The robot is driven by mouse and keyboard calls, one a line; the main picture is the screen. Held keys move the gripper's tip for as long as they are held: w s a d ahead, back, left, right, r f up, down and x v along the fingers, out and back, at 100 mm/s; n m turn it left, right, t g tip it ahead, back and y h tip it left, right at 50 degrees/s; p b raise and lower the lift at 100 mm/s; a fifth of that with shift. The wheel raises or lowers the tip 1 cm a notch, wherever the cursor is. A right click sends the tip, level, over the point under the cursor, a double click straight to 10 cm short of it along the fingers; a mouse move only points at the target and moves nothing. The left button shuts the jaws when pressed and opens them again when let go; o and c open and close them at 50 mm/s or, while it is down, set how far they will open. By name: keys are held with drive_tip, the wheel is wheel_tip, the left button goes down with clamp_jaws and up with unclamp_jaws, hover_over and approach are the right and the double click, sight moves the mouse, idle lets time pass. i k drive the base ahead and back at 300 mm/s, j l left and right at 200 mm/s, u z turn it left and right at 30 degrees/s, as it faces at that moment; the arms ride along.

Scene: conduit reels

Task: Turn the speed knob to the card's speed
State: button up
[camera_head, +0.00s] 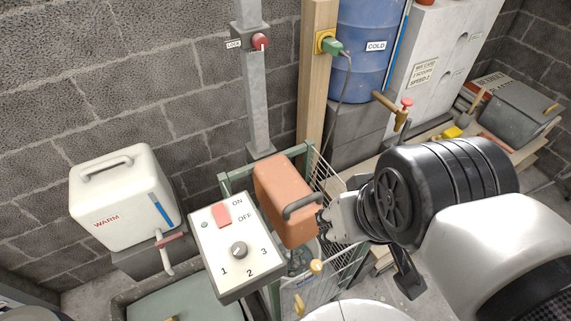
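The speed knob (238,250) is a round grey knob on a white control box (211,249), with 1 to its lower left, 2 below and 3 to its right. I cannot make out which number it points at. A red rocker switch (221,215) is above it, beside ON and OFF. The card (423,73) is on the pale cabinet at the back; its last line reads SPEED, but the digit is too small to be sure of. My gripper (323,221) is right of the control box, beside the orange block's dark handle (303,206). Its fingers are partly hidden; their opening is unclear.
The orange block (277,197) stands between my gripper and the control box, above a wire guard (349,268). A white WARM tank (122,197) with a tap stands left. A blue COLD barrel (367,45) and a red LOCK knob (261,41) are behind.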

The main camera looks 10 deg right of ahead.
sight(239, 250)
drive_tip(key=k+l+z, duration=0.25)
drive_tip(key=z, duration=0.2)
drive_tip(key=k+l+z, duration=0.25)
drive_tip(key=z, duration=0.2)
drive_tip(key=l, duration=0.1)
